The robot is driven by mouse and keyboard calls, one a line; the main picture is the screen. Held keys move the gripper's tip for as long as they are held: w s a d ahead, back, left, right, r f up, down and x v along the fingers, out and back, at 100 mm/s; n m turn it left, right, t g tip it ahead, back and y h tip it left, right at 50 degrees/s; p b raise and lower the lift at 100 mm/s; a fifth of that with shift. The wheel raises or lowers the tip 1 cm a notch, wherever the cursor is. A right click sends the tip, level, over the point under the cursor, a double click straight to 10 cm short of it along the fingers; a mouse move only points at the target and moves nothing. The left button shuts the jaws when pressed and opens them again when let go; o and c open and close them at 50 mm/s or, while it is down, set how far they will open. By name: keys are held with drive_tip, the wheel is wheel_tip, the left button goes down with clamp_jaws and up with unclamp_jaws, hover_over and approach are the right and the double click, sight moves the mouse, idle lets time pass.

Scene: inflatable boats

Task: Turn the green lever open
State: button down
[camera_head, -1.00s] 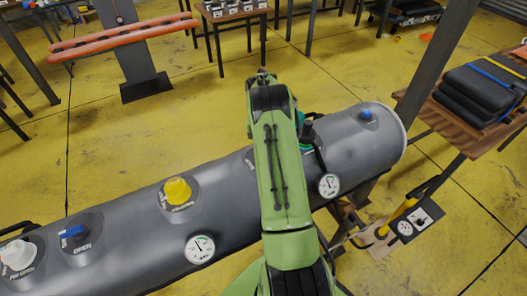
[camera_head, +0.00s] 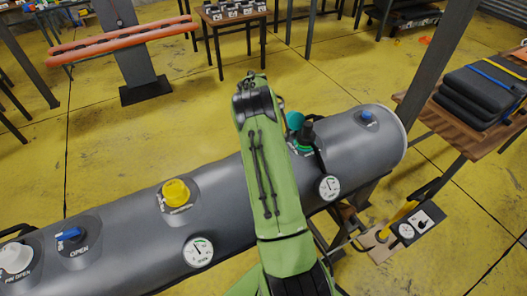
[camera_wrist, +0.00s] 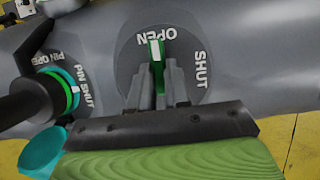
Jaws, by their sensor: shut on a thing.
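In the wrist view, the green lever (camera_wrist: 160,49) with a white strip stands on a round dark plate (camera_wrist: 133,48) on the grey tube. The plate is marked OPEN at the top and SHUT at the right. The lever's visible end points at the OPEN lettering. My gripper (camera_wrist: 160,75) is shut on the green lever, a finger on each side; the fingers hide its lower part. In the camera_head view my green arm covers the lever and the gripper.
The grey tube (camera_head: 130,233) carries a yellow cap (camera_head: 176,192), blue levers (camera_head: 70,235) and gauges (camera_head: 198,251). A black-handled pin valve (camera_wrist: 25,100) and a teal cap (camera_wrist: 42,148) are close to my gripper's left in the wrist view. A table with black slabs (camera_head: 480,95) stands right.

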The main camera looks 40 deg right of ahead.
drive_tip(key=c, duration=1.1)
unclamp_jaws()
drive_tip(key=p+v, duration=0.2)
drive_tip(key=v, duration=1)
drive_tip(key=shift+w+p, duration=0.1)
drive_tip(key=shift+p, duration=0.25)
